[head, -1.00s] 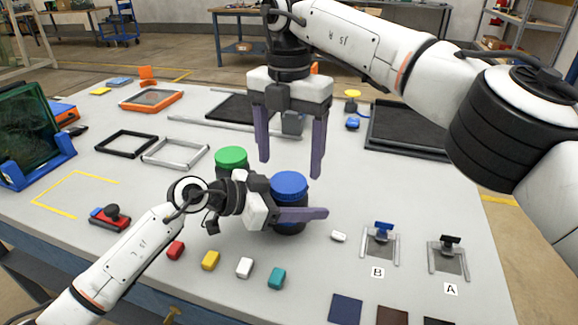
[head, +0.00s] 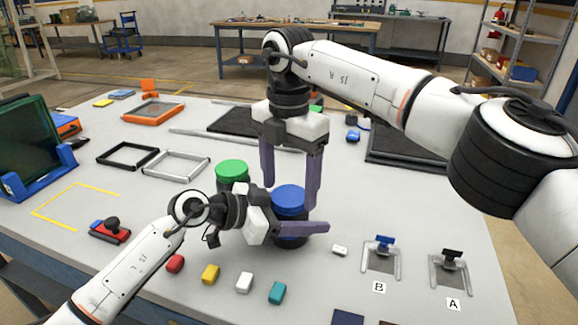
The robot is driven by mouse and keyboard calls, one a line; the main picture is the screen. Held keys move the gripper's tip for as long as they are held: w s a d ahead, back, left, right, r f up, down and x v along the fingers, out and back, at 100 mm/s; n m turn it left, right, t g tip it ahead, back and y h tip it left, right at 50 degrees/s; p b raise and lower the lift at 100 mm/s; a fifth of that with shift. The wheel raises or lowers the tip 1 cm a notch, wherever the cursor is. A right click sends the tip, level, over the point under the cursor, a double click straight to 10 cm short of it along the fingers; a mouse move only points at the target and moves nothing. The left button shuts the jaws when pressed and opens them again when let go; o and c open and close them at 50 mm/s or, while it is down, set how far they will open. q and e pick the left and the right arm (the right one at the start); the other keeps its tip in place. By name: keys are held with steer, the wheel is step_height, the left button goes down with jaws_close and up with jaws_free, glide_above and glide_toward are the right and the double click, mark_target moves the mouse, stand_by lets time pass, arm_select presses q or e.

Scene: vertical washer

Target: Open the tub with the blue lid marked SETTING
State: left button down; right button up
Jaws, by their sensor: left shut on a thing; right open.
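The tub with the blue lid (head: 289,198) stands upright on the table, its dark body (head: 290,241) partly hidden by my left gripper. No SETTING marking can be read from here. My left gripper (head: 305,229) is shut on this tub's body from the left, below the lid. My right gripper (head: 291,188) points straight down from above, open, with one finger at each side of the blue lid. I cannot tell whether its fingers touch the lid. A tub with a green lid (head: 232,168) stands just behind and left of it.
Red, yellow, white and teal blocks (head: 244,283) lie in front of the tubs. Two small stands marked B (head: 381,260) and A (head: 449,270) are at the right. Empty frames (head: 176,165) lie at the back left. A red stamp-like tool (head: 110,231) lies at the left.

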steer(key=shift+f, duration=0.35)
steer(key=c, duration=1.1)
steer(key=shift+n, duration=1.8)
steer(key=o, duration=1.1)
